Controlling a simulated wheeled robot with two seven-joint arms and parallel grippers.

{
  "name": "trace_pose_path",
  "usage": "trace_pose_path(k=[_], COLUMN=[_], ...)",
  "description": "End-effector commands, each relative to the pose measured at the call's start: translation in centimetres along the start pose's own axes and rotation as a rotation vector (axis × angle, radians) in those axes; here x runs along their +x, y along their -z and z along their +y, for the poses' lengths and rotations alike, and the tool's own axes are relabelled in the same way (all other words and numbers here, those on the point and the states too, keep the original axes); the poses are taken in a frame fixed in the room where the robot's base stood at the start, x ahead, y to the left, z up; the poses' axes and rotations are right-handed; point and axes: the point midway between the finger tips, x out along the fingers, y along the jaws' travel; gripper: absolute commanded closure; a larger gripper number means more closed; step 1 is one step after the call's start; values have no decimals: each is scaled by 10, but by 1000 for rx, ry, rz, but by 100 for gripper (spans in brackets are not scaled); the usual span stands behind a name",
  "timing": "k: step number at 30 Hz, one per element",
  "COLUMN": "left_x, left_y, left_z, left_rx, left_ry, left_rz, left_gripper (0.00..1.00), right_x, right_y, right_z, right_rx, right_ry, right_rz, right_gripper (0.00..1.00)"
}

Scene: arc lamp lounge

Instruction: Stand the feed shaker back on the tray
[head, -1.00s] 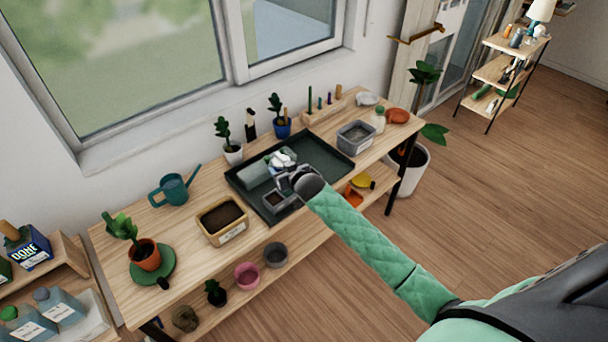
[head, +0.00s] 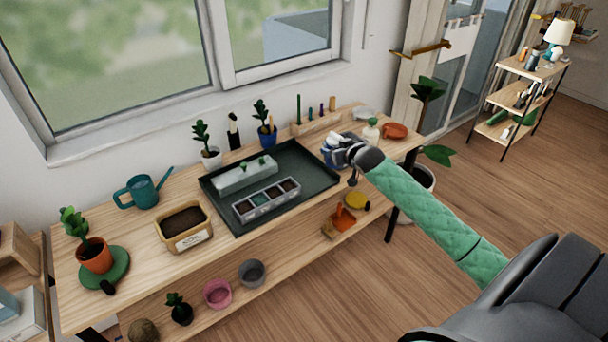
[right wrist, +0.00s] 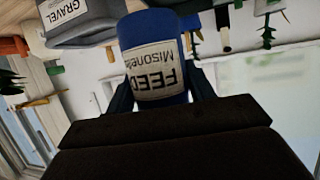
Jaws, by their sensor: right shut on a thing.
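The feed shaker (right wrist: 157,65) is blue with a white label reading FEED. My right gripper (head: 345,155) is shut on it. In the head view the shaker (head: 332,154) shows a pale top beside the gripper, held near the right end of the dark green tray (head: 222,208). In the right wrist view its label is upside down, like the gravel tub's, so it looks roughly upright. I cannot tell its height above the surface. The tray holds a long pale planter (head: 245,176) and a compartmented seed box (head: 267,201). My left gripper is not in view.
The gravel tub (right wrist: 85,20) is close to the shaker; the arm mostly hides it in the head view. A small bottle (head: 371,131) and orange dish (head: 395,131) stand at the bench's right end. A soil box (head: 185,227) stands left of the tray.

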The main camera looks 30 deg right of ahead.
Motion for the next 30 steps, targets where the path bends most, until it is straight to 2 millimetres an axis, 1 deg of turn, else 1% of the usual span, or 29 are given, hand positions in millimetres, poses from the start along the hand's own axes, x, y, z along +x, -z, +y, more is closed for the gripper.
trace_pose_path(k=[3, 12, 15, 18, 21, 26, 30], left_x=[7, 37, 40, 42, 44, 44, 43], left_y=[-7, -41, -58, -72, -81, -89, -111], left_z=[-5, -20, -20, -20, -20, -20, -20], left_rx=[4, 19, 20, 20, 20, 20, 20], left_ry=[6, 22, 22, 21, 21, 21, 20], left_rz=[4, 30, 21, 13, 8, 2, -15], left_gripper=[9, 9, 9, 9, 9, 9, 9], right_x=[15, 74, 93, 108, 118, 123, 128], right_y=[3, -8, -12, -16, -18, -24, -37], right_z=[-5, -27, -33, -38, -42, -44, -43], right_rx=[3, 2, 3, 2, 0, 0, 1], right_ry=[-1, 0, -1, -2, -1, -1, -1], right_rz=[1, 0, 0, 0, 1, -1, -2], right_gripper=[76, 76, 76, 76, 76, 76, 76])
